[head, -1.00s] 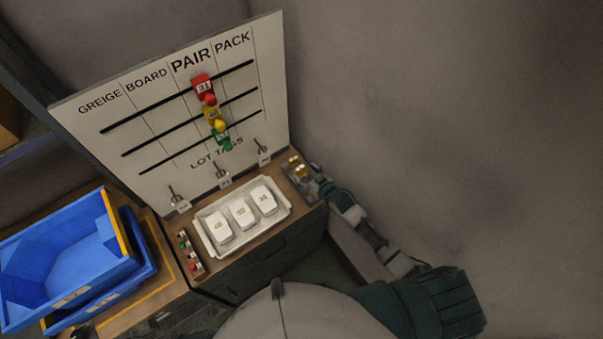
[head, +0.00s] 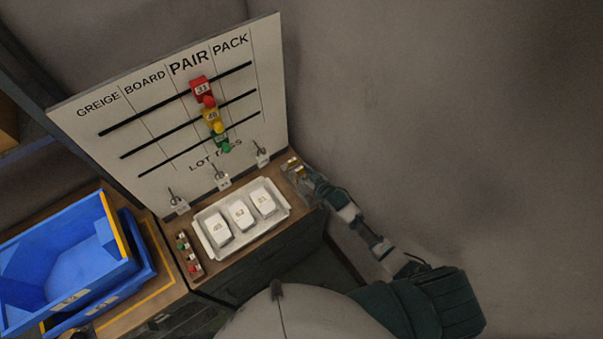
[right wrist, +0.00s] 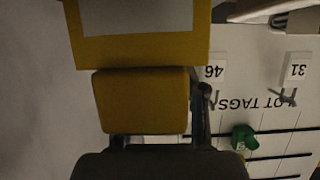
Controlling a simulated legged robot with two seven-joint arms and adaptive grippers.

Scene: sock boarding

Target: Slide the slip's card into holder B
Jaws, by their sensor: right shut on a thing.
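My right gripper (head: 296,168) is at the right end of the wooden bench, beside the board. It is shut on a yellow piece, which shows in the right wrist view (right wrist: 142,100) as a plain yellow block. Just past it in that view is a larger yellow frame (right wrist: 140,50) with a grey panel. I cannot tell whether the block and the frame are joined, or which part is the slip's card. No holder B lettering is readable. My left gripper is not in view.
The white board (head: 120,185) stands behind, with red (head: 201,88), yellow (head: 211,117) and green (head: 221,137) markers and hanging tags (head: 262,156). A white tray (head: 246,236) holds numbered white blocks. Blue bins (head: 60,255) stand at left.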

